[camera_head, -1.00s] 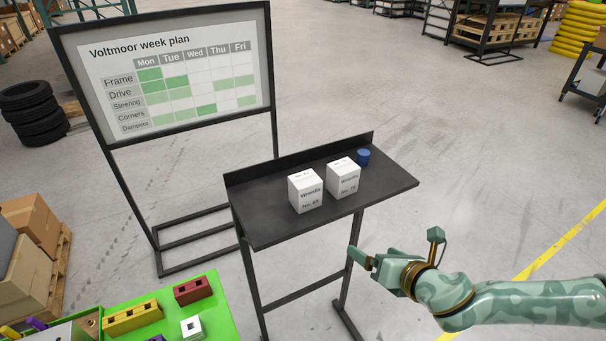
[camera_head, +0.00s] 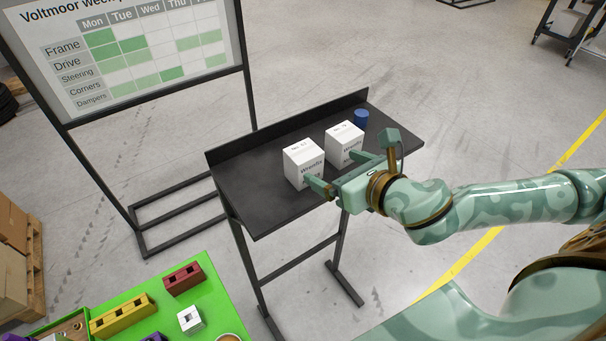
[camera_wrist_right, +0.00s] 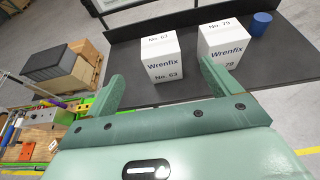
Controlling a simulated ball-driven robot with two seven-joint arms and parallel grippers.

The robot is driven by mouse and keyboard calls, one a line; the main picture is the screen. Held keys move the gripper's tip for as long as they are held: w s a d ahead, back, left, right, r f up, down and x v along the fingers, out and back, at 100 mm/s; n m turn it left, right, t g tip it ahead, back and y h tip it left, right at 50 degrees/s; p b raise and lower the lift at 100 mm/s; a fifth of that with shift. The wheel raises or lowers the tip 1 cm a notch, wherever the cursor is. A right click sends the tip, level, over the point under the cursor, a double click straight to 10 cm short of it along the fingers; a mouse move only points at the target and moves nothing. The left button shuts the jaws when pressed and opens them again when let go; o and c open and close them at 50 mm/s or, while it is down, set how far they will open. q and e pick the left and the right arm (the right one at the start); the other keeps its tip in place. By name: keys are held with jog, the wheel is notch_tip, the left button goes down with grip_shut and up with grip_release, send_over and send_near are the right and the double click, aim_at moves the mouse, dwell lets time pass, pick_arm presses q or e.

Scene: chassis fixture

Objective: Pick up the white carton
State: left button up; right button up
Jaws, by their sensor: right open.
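Two white cartons stand upright on a black table (camera_head: 265,205). The left carton (camera_head: 301,156) reads "Wrenfix" and "No. 63" in the wrist view (camera_wrist_right: 163,57). The right carton (camera_head: 343,136) reads "Wrenfix" and "79" there (camera_wrist_right: 224,43). My right gripper (camera_head: 337,170) is open and empty at the table's front edge, its fingers pointing at the cartons. In the wrist view the left carton shows in the gap between the fingers (camera_wrist_right: 162,88), beyond the tips. The right finger covers a lower part of the right carton. My left gripper is out of view.
A blue cylinder (camera_head: 361,118) stands behind the right carton. The table has a raised back edge (camera_head: 290,128). A framed week-plan board (camera_head: 130,60) stands behind at left. A green surface with coloured blocks (camera_head: 215,310) is at lower left.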

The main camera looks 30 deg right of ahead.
aim_at(310, 157)
jog(key=x, duration=0.6)
jog(key=shift+r, duration=0.15)
jog(key=shift+x, duration=0.85)
jog(key=x, duration=0.4)
jog(key=shift+w+f+p, duration=0.25)
jog(key=shift+f+p, duration=0.15)
jog(key=shift+s, duration=0.15)
jog(key=shift+c, duration=1.2)
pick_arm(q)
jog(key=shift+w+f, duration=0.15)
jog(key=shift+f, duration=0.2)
pick_arm(e)
jog(key=c, duration=1.1)
